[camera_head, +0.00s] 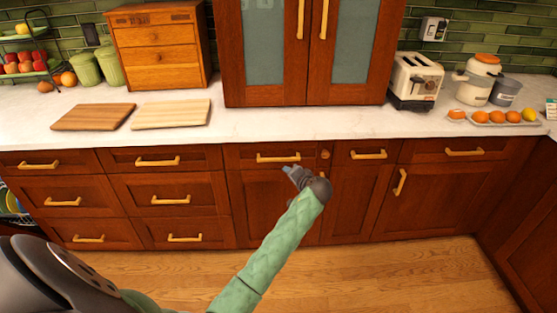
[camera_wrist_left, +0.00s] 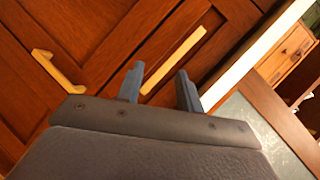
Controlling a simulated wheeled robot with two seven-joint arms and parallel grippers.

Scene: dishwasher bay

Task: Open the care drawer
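My left gripper (camera_head: 289,170) is at the front of the middle cabinets, just below the yellow bar handle (camera_head: 278,158) of a shut top drawer (camera_head: 243,156). No label shows which drawer is the care drawer. In the left wrist view, my left gripper (camera_wrist_left: 160,86) is open, its two blue-grey fingers apart. A yellow bar handle (camera_wrist_left: 182,52) appears between and beyond the fingertips; I cannot tell whether the fingers are around it. Nothing is held. My right gripper is not in view.
More shut drawers and doors with yellow handles lie on both sides, including a drawer handle (camera_head: 368,154) at right. Another handle (camera_wrist_left: 58,72) shows at left in the wrist view. The counter (camera_head: 250,124) carries cutting boards (camera_head: 171,113), a toaster (camera_head: 416,77) and oranges (camera_head: 496,117).

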